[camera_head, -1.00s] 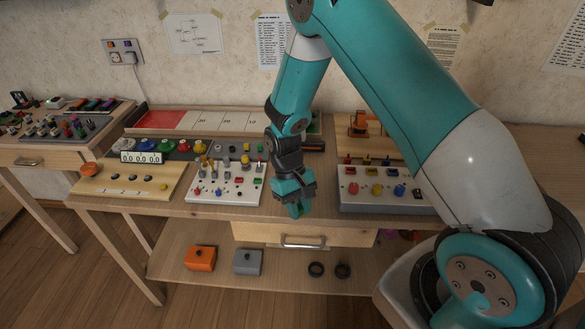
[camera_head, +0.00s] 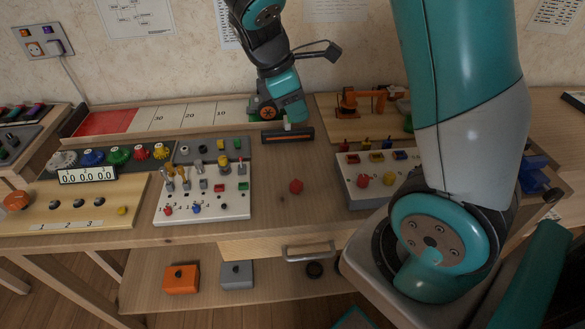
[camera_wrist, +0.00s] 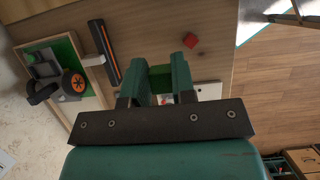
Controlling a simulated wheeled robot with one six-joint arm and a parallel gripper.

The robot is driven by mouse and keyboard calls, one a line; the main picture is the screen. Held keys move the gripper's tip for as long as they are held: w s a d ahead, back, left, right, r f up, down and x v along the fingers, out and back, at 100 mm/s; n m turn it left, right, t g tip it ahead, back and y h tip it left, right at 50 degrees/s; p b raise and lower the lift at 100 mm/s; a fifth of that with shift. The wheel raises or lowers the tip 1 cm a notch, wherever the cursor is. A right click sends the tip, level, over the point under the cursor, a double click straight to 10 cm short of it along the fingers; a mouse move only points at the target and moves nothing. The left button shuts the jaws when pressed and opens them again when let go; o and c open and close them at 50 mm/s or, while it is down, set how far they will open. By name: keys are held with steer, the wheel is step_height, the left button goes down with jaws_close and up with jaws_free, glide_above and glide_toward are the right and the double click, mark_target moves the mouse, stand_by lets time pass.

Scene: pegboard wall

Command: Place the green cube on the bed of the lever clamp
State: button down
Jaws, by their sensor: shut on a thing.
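My gripper (camera_head: 287,125) points down above the back of the workbench. In the wrist view my gripper (camera_wrist: 158,85) is shut on the green cube (camera_wrist: 160,78), which shows between the two fingers. In the head view the cube is mostly hidden by the fingers. An orange device that looks like the lever clamp (camera_head: 350,99) stands on a wooden board (camera_head: 340,127) to the right of my gripper. Its bed is too small to make out clearly. The clamp is not in the wrist view.
A wheeled car (camera_head: 267,110) stands on the track by my gripper. A dark bar with an orange stripe (camera_head: 288,136) lies close below. A red block (camera_head: 296,186) sits on the open bench middle. Switch panels stand left (camera_head: 215,205) and right (camera_head: 350,188).

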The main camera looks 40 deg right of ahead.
mark_target(301, 174)
step_height(301, 174, down, 16)
steer(key=shift+r+b, duration=0.1)
steer(key=shift+b, duration=1)
steer(key=c, duration=1.4)
jaws_free()
steer(key=shift+f, duration=0.2)
steer(key=shift+o, duration=0.9)
steer(key=shift+r, duration=0.1)
